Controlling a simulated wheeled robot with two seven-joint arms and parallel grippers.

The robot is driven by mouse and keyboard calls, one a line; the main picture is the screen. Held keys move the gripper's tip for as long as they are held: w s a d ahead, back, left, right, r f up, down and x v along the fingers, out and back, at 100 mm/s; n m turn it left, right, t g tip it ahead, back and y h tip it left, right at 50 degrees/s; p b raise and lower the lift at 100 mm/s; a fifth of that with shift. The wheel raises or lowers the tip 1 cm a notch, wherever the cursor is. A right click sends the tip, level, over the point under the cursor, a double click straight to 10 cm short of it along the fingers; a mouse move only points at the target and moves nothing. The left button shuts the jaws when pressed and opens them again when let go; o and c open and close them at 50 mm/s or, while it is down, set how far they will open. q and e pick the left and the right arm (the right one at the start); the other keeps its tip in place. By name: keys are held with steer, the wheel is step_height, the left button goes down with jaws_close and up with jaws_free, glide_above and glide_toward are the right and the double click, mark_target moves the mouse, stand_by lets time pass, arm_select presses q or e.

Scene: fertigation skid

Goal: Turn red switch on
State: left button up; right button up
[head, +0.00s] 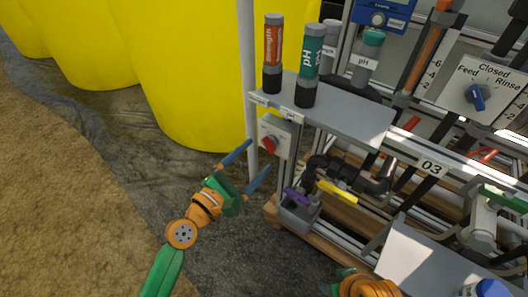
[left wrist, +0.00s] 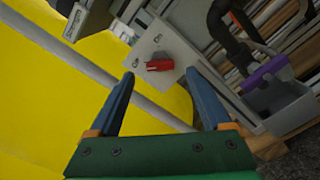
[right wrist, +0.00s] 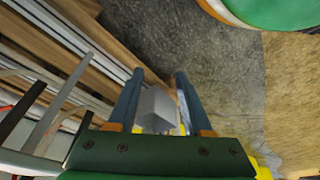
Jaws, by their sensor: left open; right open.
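The red switch (head: 270,143) is a small red knob on a pale plate (head: 276,133) on the left side of the skid, below the grey shelf. In the left wrist view the red switch (left wrist: 160,65) lies ahead, between and beyond the fingertips, with small markings on its plate. My left gripper (head: 253,162) is open and empty, just in front of the switch and apart from it. My right gripper (right wrist: 155,85) is open, pointing down beside the skid's rails, with a grey box-like part (right wrist: 158,108) seen between its fingers. In the head view only orange and green parts of the right arm show.
A pale vertical post (head: 248,80) stands left of the plate. Purple (head: 297,196) and yellow (head: 338,192) valve handles sit lower right. Yellow tanks (head: 185,70) stand behind.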

mark_target(267, 147)
arm_select(q)
steer(key=x, duration=0.4)
steer(key=shift+w+b, duration=0.15)
steer(key=shift+b, duration=0.25)
steer(key=shift+w+d, duration=0.1)
steer(key=shift+d, duration=0.05)
jaws_close()
arm_select(e)
steer(key=shift+w+a+r+t, duration=0.1)
steer(key=shift+w+r+t, duration=0.25)
steer(key=shift+r, duration=0.15)
steer(key=shift+w+a+r+t, duration=0.1)
steer(key=shift+w+r+t, duration=0.2)
steer(key=shift+r, duration=0.2)
